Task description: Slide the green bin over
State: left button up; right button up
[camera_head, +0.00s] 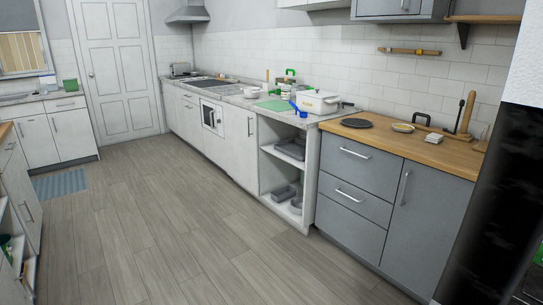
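A small green box-like object (70,85) stands on the far left counter near the white door; it is too small to tell whether it is the green bin. Another green shape (538,256) is cut off at the right edge, and its form cannot be made out. A dark green item (17,251) shows partly in the open shelf at the lower left. Neither of my grippers is in view.
A long white counter (230,96) holds a green board (272,105), a white pot (318,101) and a blue item. Grey drawers (355,190) under a wooden top stand at right. The wood floor (180,220) is clear; a blue mat (60,184) lies far left.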

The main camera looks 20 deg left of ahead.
aim_at(72, 86)
jog(key=i+j+u, duration=0.25)
jog(key=u, duration=0.2)
jog(key=i+j+u, duration=0.15)
jog(key=i+u, duration=0.3)
jog(key=i+j+u, duration=0.1)
jog(key=i+u, duration=0.2)
jog(key=i, duration=0.15)
jog(key=i+u, duration=0.25)
jog(key=i, duration=0.2)
jog(key=i+u, duration=0.1)
jog(key=i, duration=2.25)
jog(key=i+l+u, duration=0.2)
jog(key=i, duration=2.1)
jog(key=i+u, duration=0.2)
jog(key=i, duration=0.95)
jog(key=i+j, duration=0.15)
jog(key=i, duration=0.4)
jog(key=i+j, duration=0.2)
jog(key=i, duration=0.3)
jog(key=l+z, duration=0.05)
